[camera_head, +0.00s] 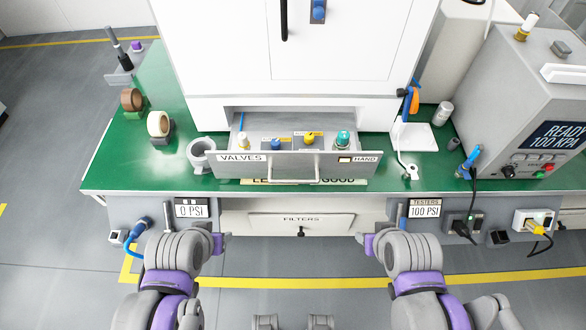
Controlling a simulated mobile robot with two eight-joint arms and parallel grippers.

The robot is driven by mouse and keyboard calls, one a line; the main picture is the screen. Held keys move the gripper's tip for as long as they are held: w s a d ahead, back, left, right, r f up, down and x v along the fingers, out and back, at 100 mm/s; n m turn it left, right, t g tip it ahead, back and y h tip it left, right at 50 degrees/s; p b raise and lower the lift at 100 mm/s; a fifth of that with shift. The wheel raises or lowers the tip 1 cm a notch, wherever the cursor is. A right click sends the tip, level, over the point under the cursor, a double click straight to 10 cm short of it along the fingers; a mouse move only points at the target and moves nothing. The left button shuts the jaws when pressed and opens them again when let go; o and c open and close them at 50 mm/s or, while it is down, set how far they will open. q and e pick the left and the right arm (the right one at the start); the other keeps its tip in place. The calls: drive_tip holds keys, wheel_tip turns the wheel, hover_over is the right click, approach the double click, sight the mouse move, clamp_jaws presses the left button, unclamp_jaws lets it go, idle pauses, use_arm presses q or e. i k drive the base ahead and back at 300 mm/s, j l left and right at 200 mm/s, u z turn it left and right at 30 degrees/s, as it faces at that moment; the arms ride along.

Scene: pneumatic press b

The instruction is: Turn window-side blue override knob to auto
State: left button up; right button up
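An open drawer marked VALVES (289,166) sticks out below the white cabinet. In it stand a blue knob (276,144), a yellow knob (309,138), a teal knob (343,138) and a white knob with a yellowish top (242,140). The blue and yellow knobs have small labels behind them, too small to read. A HAND sign with a lit pale window is on the drawer front's right. My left gripper (222,242) and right gripper (368,243) are low in front of the bench, apart from the drawer and touching no knob. Their finger gaps are not clear.
The green bench (105,166) carries tape rolls (158,124), a white mug (201,154) and a grey READY 100 KPA tester (522,105). The drawer handle (295,181) protrudes forward. A closed FILTERS drawer (301,222) sits below. Gauges read 0 PSI and 100 PSI.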

sight(276, 144)
drive_tip(key=i+l, duration=0.25)
drive_tip(key=i+l+u, duration=0.1)
drive_tip(key=i+l, duration=0.15)
drive_tip(key=l, duration=0.25)
drive_tip(key=i+l, duration=0.25)
drive_tip(key=l+u, duration=0.05)
drive_tip(key=l, duration=0.05)
